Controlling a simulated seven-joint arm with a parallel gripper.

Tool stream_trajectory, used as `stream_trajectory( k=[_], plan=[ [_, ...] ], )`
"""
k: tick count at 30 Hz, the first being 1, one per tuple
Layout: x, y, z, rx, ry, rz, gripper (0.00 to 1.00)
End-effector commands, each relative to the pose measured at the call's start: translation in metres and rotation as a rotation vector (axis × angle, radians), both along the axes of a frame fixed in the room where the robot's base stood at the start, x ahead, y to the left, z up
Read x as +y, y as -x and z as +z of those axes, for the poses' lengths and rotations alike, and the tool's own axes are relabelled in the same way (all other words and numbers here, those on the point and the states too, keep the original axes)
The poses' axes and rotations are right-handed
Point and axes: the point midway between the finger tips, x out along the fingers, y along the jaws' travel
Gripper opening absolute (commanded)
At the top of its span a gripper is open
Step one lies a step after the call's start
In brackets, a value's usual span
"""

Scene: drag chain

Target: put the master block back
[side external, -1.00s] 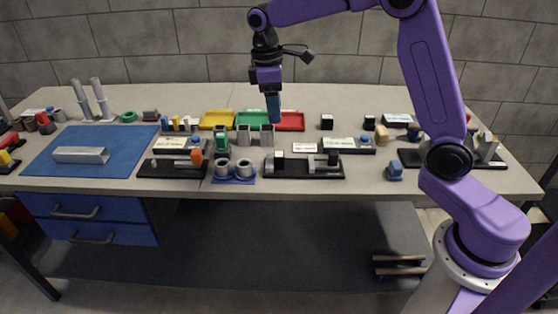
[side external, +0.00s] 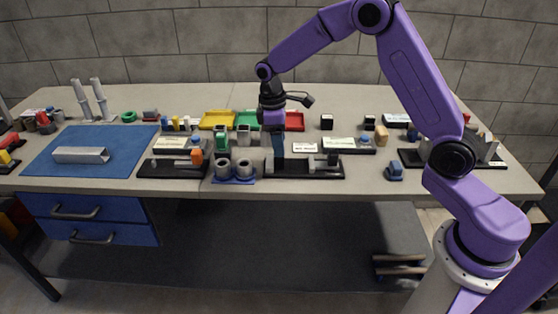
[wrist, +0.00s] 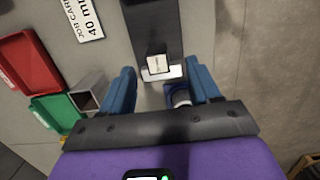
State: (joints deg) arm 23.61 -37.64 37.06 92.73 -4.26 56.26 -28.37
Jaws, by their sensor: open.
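A small pale block with tiny lettering (wrist: 158,63), likely the master block, sits on a light metal seat at the near end of a black fixture (wrist: 153,22) in the wrist view. My gripper (wrist: 161,78) is open, its two blue fingers apart on either side of the block's end of the fixture. The block appears between and slightly beyond the fingertips, and I cannot tell whether they touch it. In the side view my gripper (side external: 278,168) is low at the left end of the black fixture (side external: 310,174), hiding the block there.
Yellow, green and red trays (side external: 294,121) lie behind. A white label card (side external: 305,147) is close by.

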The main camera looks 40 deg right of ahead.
Motion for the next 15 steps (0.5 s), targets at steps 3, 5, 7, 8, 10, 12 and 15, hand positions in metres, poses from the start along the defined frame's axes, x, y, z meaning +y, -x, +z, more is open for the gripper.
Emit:
stream_trajectory(
  k=[3,5,7,8,10,12,15],
  plan=[
    [-0.001,0.000,-0.006,0.000,0.000,0.000,0.62],
    [-0.001,0.000,-0.010,0.001,0.001,0.001,0.62],
    [-0.001,-0.001,-0.019,0.003,0.001,0.002,0.62],
    [-0.001,-0.002,-0.023,0.002,0.001,0.001,0.62],
    [-0.002,-0.004,-0.033,0.003,0.001,0.000,0.62],
    [-0.002,-0.004,-0.043,0.002,0.001,0.002,0.62],
    [-0.003,-0.003,-0.052,0.000,0.000,0.001,0.62]
  ],
)
